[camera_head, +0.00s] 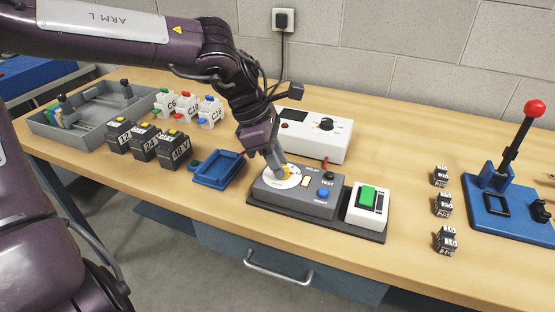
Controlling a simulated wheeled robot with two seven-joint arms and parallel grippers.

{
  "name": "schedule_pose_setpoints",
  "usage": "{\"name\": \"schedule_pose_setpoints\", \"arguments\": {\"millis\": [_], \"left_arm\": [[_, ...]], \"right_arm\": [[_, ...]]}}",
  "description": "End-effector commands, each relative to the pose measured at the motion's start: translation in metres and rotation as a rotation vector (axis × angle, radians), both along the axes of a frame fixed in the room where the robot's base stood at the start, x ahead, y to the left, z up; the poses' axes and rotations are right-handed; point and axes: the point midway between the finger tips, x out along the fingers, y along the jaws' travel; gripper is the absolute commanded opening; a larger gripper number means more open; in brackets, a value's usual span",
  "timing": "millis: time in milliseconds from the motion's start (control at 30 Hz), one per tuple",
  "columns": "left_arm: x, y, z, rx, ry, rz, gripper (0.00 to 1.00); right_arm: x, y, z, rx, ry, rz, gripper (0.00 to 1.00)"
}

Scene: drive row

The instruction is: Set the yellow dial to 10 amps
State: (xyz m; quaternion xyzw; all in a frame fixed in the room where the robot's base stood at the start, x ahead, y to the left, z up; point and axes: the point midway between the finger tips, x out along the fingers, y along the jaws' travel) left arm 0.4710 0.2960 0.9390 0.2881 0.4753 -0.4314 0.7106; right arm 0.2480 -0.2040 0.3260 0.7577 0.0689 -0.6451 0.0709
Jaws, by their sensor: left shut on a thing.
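The yellow dial (287,169) sits on a white round scale (265,182) on top of a grey relay box (300,195). My left gripper (276,163) comes down from above and is shut on the dial, hiding much of it. The scale's markings and the dial's pointer are too small and too covered to read. The box also carries a blue button (323,192), a dark test button (328,176) and a small window (305,182). My right gripper is not in view.
A white box with a black knob (326,124) stands behind. A green switch (368,195) is beside the relay box. A blue tray (217,170) and black labelled blocks (144,142) are left. A blue press with a red-knobbed lever (506,150) is right, past small dark blocks (443,204).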

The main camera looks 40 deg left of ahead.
Motion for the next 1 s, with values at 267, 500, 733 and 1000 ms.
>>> {"name": "schedule_pose_setpoints", "arguments": {"millis": [267,500,733,1000], "left_arm": [[0.0,0.0,0.001,0.0,-0.002,0.002,0.44],[0.0,0.0,0.0,0.0,-0.001,0.003,0.47],[-0.002,0.006,0.019,0.001,-0.007,0.003,0.47],[-0.01,0.022,0.06,0.002,-0.004,0.004,0.47]], "right_arm": [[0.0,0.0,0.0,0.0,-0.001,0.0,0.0],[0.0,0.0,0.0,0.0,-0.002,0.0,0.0],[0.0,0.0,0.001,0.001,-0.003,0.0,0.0],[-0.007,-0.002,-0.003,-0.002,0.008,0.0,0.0]]}}
